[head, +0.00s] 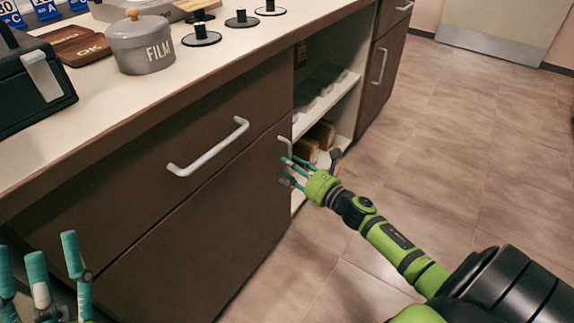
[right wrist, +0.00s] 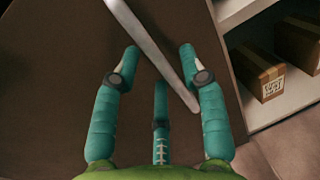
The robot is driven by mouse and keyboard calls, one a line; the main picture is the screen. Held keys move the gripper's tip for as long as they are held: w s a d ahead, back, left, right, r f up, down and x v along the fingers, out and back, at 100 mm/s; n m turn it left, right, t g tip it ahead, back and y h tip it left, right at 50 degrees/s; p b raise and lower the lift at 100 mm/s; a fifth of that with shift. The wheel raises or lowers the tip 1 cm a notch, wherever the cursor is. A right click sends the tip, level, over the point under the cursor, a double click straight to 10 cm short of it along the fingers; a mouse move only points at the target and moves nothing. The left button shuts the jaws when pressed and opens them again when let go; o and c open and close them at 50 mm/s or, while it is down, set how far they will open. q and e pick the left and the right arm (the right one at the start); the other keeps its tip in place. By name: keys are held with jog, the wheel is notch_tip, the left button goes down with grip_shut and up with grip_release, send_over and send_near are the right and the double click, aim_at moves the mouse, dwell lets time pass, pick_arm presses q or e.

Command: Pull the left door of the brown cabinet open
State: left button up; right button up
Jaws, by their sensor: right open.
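The left door (head: 200,240) of the brown cabinet is the dark panel below a wide drawer (head: 130,190); it looks flush with the front. Its pale upright handle (head: 285,148) is at the door's right edge, partly hidden by my fingers in the head view. My right gripper (head: 292,172) is open at this handle. In the right wrist view, the handle (right wrist: 150,42) runs diagonally between the spread fingers of my right gripper (right wrist: 158,60); I cannot tell whether they touch it. My left gripper (head: 38,262) is at the lower left, fingers apart and empty.
Open shelves (head: 330,105) with cardboard boxes (right wrist: 262,70) are right of the door. Another brown cabinet section (head: 383,65) stands beyond. The countertop holds a grey FILM pot (head: 140,45) and a black box (head: 30,90). The tiled floor (head: 450,150) at right is clear.

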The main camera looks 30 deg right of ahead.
jog(key=shift+w+a, duration=0.15)
jog(key=shift+w, duration=0.75)
grip_shut()
